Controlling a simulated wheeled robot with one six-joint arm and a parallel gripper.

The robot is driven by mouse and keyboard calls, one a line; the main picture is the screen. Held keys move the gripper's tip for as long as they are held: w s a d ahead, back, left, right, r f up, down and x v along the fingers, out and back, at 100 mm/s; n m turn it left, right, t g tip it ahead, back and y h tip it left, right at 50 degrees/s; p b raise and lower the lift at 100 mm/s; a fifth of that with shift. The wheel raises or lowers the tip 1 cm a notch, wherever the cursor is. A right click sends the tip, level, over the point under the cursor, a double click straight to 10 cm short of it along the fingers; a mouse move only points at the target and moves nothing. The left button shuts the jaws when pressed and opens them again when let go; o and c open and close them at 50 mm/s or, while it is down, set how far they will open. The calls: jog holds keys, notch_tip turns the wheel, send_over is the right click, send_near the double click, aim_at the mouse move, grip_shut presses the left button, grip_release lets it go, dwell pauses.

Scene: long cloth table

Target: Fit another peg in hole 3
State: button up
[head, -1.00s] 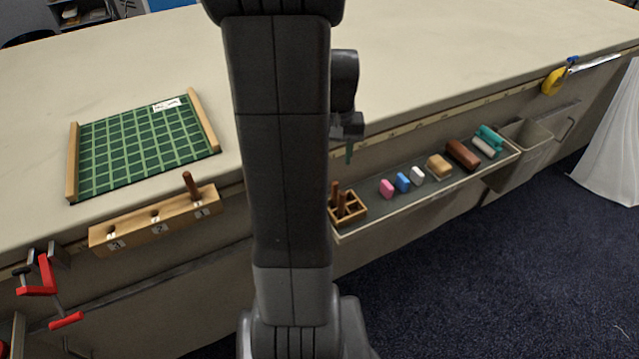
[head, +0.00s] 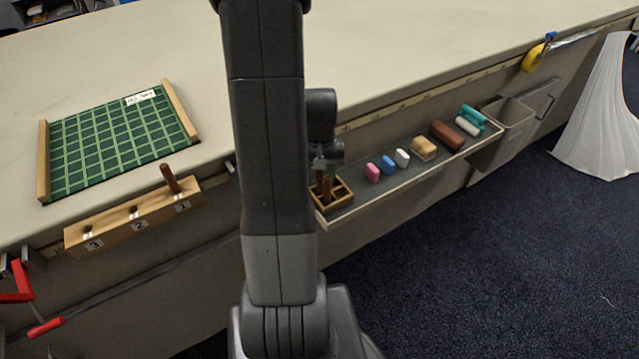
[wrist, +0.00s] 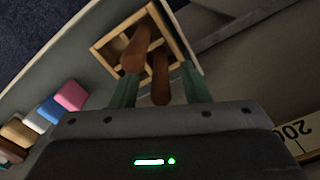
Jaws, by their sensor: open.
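Two more brown pegs stand in a divided wooden box (head: 343,192). In the wrist view, one peg (wrist: 160,80) lies between the green fingers of my open gripper (wrist: 160,88), and the other peg (wrist: 136,54) leans nearer the left finger. In the head view, my gripper (head: 321,170) is low over the box.
The box sits at the left end of a narrow tray (head: 405,175). Pink (head: 372,172), blue (head: 388,165) and white (head: 402,158) blocks lie to its right. A green grid board (head: 110,140) lies on the table. A red clamp (head: 20,285) is left of the block.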

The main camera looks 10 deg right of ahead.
notch_tip(320, 180, down, 2)
grip_shut()
dwell(0.3)
jog(key=shift+r, duration=0.1)
